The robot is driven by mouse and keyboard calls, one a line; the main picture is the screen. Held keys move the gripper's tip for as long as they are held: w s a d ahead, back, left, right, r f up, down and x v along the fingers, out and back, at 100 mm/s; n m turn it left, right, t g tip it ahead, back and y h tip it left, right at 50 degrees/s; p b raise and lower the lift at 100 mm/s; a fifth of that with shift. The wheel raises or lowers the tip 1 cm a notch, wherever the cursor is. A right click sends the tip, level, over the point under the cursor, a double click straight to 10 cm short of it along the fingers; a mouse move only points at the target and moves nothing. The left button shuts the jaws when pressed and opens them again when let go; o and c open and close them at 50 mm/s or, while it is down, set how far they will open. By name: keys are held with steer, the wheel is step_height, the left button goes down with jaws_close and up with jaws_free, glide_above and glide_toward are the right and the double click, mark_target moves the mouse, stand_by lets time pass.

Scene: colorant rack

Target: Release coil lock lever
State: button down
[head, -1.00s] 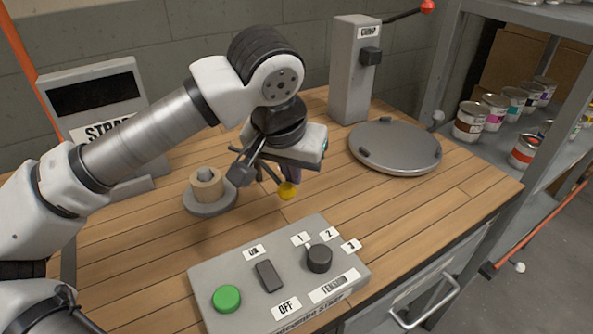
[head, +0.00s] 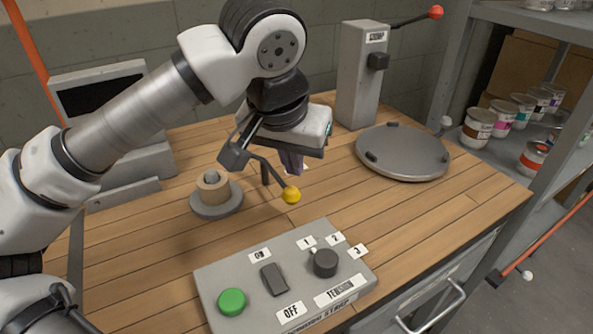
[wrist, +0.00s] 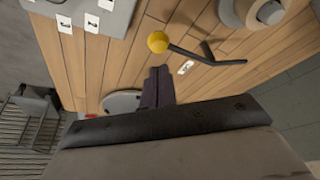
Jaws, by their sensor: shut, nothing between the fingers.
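The coil lock lever shows in the head view as a bent dark rod with a yellow ball (head: 291,194) at its end, beside the tan coil (head: 213,188) on a grey round base. In the wrist view the yellow ball (wrist: 157,42) lies just beyond my fingertips, with the rod running right toward the coil (wrist: 265,12). My gripper (head: 291,170) is shut and empty, pointing down behind the lever in the head view; its dark closed fingers (wrist: 158,70) also show in the wrist view. I cannot tell whether they touch the rod.
A control panel (head: 215,276) with a green button, switch and tension knob stands in front. A round grey plate (head: 405,150) and a clamp post (head: 358,85) with a red-knobbed handle stand at the back right. Cans sit on the right shelf. Bare wood lies between plate and panel.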

steer(key=v, duration=0.9)
steer(key=shift+r, duration=0.25)
